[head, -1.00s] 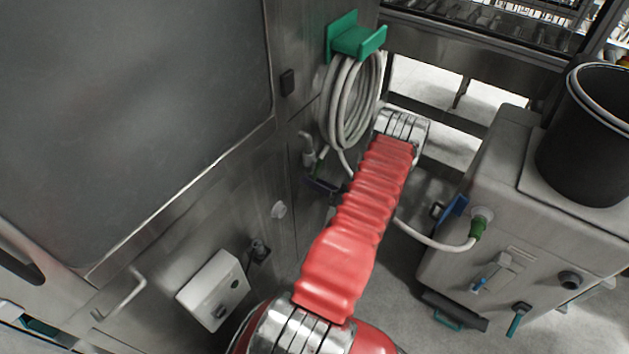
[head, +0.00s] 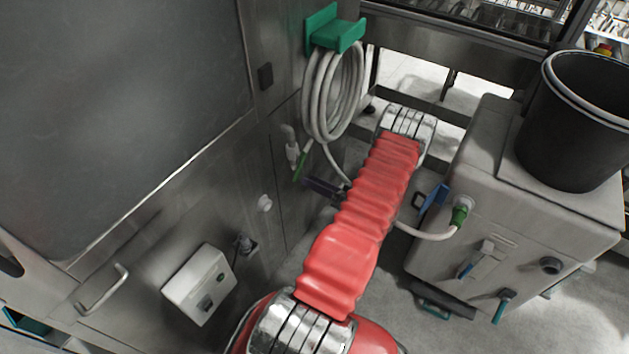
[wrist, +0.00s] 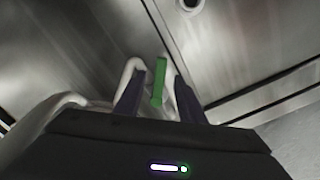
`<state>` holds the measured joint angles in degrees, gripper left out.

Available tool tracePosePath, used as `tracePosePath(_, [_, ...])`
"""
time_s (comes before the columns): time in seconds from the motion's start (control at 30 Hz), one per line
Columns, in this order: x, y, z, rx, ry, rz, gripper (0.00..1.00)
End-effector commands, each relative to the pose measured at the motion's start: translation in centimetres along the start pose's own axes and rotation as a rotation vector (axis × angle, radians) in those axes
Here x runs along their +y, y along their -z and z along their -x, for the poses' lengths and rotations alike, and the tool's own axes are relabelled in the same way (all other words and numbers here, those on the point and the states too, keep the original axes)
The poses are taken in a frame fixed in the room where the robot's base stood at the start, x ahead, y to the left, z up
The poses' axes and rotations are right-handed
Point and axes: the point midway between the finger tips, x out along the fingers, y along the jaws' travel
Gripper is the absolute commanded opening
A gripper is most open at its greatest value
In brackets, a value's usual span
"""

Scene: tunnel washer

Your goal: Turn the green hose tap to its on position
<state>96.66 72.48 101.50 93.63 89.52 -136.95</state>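The green hose tap lever (head: 300,166) is on the steel wall at the left, below the coiled white hose (head: 335,95). It hangs from a pale pipe fitting and is tilted in the head view. In the wrist view the green lever (wrist: 159,82) shows in the gap between my two dark fingers, looking upright there. My gripper (wrist: 159,84) is open, with space on both sides of the lever and no clear contact. In the head view my gripper (head: 308,182) is just right of and below the lever, and my red-sleeved arm hides part of it.
A green hose holder (head: 335,30) carries the coil. A control box (head: 199,285) and a handle (head: 104,290) are on the wall. A grey cabinet (head: 500,230) with a black bin (head: 575,125) stands right. A hose (head: 425,235) loops to its green connector (head: 460,214).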

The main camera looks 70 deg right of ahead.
Motion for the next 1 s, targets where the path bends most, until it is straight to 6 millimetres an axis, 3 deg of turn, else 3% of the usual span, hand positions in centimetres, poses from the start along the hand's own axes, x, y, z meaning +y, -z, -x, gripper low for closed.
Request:
tracePosePath(0.47, [-0.2,-0.2,0.3,-0.002,0.003,0.0,0.35])
tracePosePath(0.67, [-1.0,-0.1,-0.3,-0.03,0.022,-0.03,0.21])
tracePosePath(0.87, [-5.1,0.2,-3.3,-0.171,0.1,-0.132,0.07])
tracePosePath(1.0, [-9.4,0.2,-5.9,-0.326,0.159,-0.215,0.0])
